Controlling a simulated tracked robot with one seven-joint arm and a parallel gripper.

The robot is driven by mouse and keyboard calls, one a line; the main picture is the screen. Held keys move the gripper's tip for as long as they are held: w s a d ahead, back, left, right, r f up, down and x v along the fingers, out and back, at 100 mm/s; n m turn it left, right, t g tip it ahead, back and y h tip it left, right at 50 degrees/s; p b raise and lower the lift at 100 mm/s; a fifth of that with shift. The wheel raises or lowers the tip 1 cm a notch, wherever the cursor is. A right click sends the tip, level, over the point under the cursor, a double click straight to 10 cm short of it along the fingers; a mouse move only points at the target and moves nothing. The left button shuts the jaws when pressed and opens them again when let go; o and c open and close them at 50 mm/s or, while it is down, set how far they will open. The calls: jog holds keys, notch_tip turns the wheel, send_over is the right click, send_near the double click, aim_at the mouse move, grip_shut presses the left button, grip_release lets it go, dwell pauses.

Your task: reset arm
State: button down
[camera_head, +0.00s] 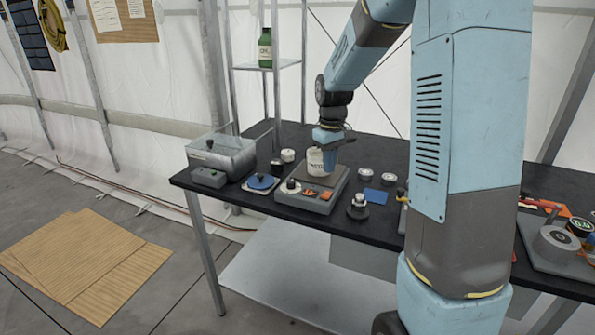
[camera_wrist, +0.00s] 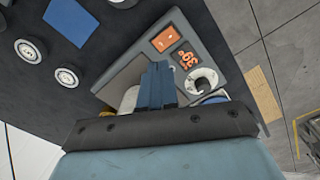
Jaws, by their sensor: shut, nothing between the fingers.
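My gripper (camera_head: 329,160) is on the end of my blue arm, low over the black table, close beside a white cup-like container (camera_head: 315,161) on the grey device (camera_head: 318,185). In the wrist view my gripper's blue fingers (camera_wrist: 158,85) are together with nothing between them. They cover part of the grey device (camera_wrist: 190,30), which has orange panels and a round white knob. The white container (camera_wrist: 129,98) is partly hidden behind the fingers, and I cannot tell whether they touch it.
A clear-lidded grey box (camera_head: 222,155) stands at the table's left end. A blue square (camera_head: 375,195), small round tins (camera_head: 364,174) and a dark knobbed weight (camera_head: 358,207) lie right of the device. A green bottle (camera_head: 265,48) stands on the shelf behind. Wooden boards (camera_head: 85,262) lie on the floor.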

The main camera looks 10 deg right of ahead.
jog(key=s+r+m+t, duration=0.2)
jog(key=s+r+t, duration=0.1)
jog(key=s+r, duration=0.95)
jog(key=s+a+r+m+t, duration=0.1)
jog(key=s+r+m+t, duration=0.1)
jog(key=s, duration=1.4)
jog(key=shift+a+r+m+t, duration=0.15)
jog(key=shift+m+t, duration=0.15)
jog(key=shift+m, duration=0.1)
jog(key=c, duration=1.8)
grip_release()
